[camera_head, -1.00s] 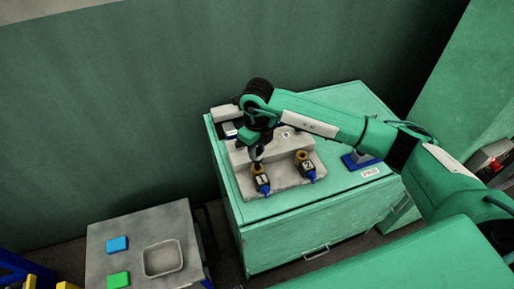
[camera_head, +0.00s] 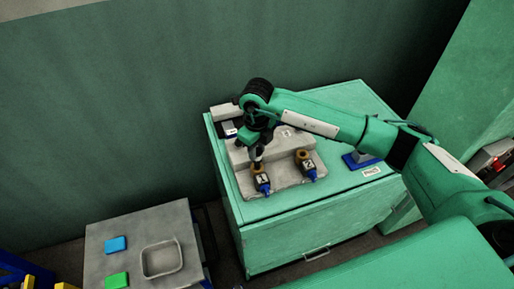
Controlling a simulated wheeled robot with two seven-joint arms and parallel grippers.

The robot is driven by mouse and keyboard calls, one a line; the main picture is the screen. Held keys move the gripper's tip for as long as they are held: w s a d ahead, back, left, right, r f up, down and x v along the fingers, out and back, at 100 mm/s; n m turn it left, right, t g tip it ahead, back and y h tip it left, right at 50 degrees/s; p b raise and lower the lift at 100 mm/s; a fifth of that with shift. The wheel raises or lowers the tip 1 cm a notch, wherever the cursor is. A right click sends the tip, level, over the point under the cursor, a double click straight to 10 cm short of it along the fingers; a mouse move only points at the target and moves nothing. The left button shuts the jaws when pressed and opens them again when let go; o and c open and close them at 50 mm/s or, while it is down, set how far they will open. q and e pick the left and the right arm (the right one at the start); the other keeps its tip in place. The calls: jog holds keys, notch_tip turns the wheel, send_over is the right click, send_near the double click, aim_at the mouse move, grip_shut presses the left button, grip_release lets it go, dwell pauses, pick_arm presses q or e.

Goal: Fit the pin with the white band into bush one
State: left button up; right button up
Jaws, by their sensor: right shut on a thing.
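My right gripper (camera_head: 257,152) points down over the grey fixture block (camera_head: 286,180) on the green cabinet. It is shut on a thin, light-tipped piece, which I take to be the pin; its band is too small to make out. The gripper is right above bush one (camera_head: 259,170), a brown bush on a dark holder with a white label and blue end. The pin's lower end is at the bush's top; I cannot tell whether it is inside. Bush two (camera_head: 303,155), a like brown bush, stands to the right, with nothing visible in it. My left gripper is out of view.
A blue stand (camera_head: 359,160) with a grey top is on the cabinet's right side. A grey side table (camera_head: 130,229) at lower left bears a tray (camera_head: 162,259), a blue block (camera_head: 116,244) and a green block (camera_head: 117,281). The cabinet's front strip is clear.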

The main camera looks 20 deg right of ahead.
jog(key=shift+f+b, duration=1.5)
jog(key=shift+f, duration=0.35)
jog(key=o, duration=1.1)
notch_tip(320, 180, up, 14)
jog(key=b, duration=0.3)
jog(key=shift+f, duration=0.1)
